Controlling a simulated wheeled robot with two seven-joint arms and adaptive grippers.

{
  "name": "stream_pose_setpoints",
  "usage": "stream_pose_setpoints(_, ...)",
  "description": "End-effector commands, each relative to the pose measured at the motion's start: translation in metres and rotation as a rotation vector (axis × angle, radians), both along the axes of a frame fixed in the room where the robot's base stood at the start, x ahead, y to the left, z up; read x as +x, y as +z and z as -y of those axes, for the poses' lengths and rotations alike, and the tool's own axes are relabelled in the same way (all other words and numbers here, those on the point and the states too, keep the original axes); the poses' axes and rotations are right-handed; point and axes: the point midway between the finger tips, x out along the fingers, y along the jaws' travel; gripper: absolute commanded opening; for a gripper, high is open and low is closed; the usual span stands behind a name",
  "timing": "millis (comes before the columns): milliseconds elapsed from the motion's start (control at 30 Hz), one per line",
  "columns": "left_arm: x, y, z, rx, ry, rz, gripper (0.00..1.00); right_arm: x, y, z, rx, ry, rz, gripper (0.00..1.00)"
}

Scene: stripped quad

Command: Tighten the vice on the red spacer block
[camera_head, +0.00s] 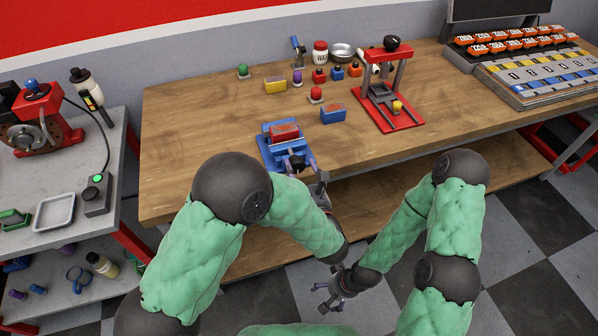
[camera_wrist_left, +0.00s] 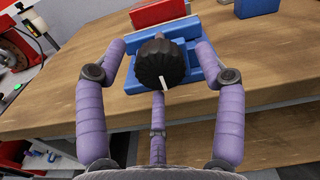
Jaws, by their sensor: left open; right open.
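The blue vice (camera_head: 268,153) stands near the front edge of the wooden bench, with the red spacer block (camera_head: 285,131) between its jaws. In the left wrist view the block (camera_wrist_left: 160,12) shows at the top, behind the vice's black knob (camera_wrist_left: 162,66), which has a white mark. My left gripper (camera_head: 299,168) is open at the front of the vice. Its purple fingers (camera_wrist_left: 160,58) stand on either side of the knob, with visible gaps, and a third finger lies below it. My right gripper (camera_head: 334,292) is open and empty, low in front of the bench.
A blue block (camera_head: 333,115) lies right of the vice, and a red press (camera_head: 388,100) stands farther right. Several small parts and jars sit behind. A grey side table (camera_head: 60,150) stands at left. The front bench top (camera_head: 205,170) left of the vice is clear.

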Motion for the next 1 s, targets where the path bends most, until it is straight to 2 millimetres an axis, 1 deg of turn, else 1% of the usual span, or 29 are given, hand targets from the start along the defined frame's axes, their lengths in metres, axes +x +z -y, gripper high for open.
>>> stream_pose_setpoints(200, 0.0, 0.0, 0.0, 0.0, 0.0, 0.0, 0.7, 0.0, 0.0, 0.0, 0.0, 0.0, 0.0, 0.84)
stream_pose_setpoints(233, 0.0, 0.0, 0.0, 0.0, 0.0, 0.0, 0.64, 0.0, 0.0, 0.0, 0.0, 0.0, 0.0, 0.84)
stream_pose_setpoints(267, 0.0, 0.0, 0.0, 0.0, 0.0, 0.0, 0.56, 0.0, 0.0, 0.0, 0.0, 0.0, 0.0, 0.84)
stream_pose_setpoints(300, 0.0, 0.0, 0.0, 0.0, 0.0, 0.0, 0.44, 0.0, 0.0, 0.0, 0.0, 0.0, 0.0, 0.84)
stream_pose_setpoints(367, 0.0, 0.0, 0.0, 0.0, 0.0, 0.0, 0.27, 0.0, 0.0, 0.0, 0.0, 0.0, 0.0, 0.84)
stream_pose_setpoints(400, 0.0, 0.0, 0.0, 0.0, 0.0, 0.0, 0.16, 0.0, 0.0, 0.0, 0.0, 0.0, 0.0, 0.84)
stream_pose_setpoints(433, 0.0, 0.0, 0.0, 0.0, 0.0, 0.0, 0.14, 0.0, 0.0, 0.0, 0.0, 0.0, 0.0, 0.84)
stream_pose_setpoints(767, 0.0, 0.001, 0.0, 0.029, 0.001, -0.009, 0.13, 0.0, 0.004, 0.0, 0.0, 0.0, 0.0, 0.84)
stream_pose_setpoints(1000, 0.001, 0.003, 0.0, 0.146, 0.001, -0.046, 0.13, 0.0, 0.016, 0.0, 0.0, 0.0, 0.0, 0.84)
